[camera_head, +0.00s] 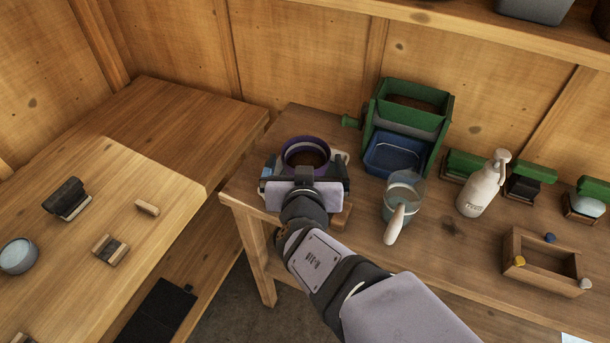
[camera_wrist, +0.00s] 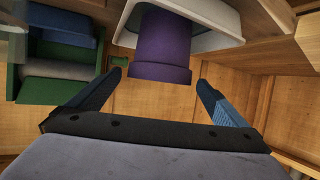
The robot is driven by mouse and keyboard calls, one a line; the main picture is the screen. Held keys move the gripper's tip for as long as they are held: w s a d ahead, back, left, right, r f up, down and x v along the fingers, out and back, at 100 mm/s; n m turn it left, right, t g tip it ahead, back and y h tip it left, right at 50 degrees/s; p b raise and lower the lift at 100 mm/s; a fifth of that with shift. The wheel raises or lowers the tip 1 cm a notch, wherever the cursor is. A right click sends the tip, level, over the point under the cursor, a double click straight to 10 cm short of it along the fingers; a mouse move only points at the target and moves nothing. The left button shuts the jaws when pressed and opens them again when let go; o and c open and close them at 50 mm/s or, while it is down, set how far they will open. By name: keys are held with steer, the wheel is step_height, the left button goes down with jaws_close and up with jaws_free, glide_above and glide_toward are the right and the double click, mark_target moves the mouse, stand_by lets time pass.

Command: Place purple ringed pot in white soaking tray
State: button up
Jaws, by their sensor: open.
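The purple ringed pot (camera_head: 307,145) holds dark soil and stands upright at the left end of the bench. The white soaking tray (camera_head: 343,157) shows only in part around it, behind my gripper. In the wrist view, which appears upside down, the pot (camera_wrist: 160,48) has its base within the outline of the white tray (camera_wrist: 215,30). My gripper (camera_head: 306,172) is open on the near side of the pot, with one blue-padded finger to each side. In the wrist view the fingers (camera_wrist: 158,78) show clear gaps beside the pot's rim and do not grip it. The base contact is hidden.
A green dispenser with a blue bin (camera_head: 395,156) stands to the right of the pot. A clear jug (camera_head: 403,195), a white spray bottle (camera_head: 484,187) and a wooden caddy (camera_head: 540,265) stand further right. A lower table (camera_head: 160,190) lies at left, across a gap.

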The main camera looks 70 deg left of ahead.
steer(key=shift+b+v, duration=0.35)
steer(key=shift+v, duration=1.55)
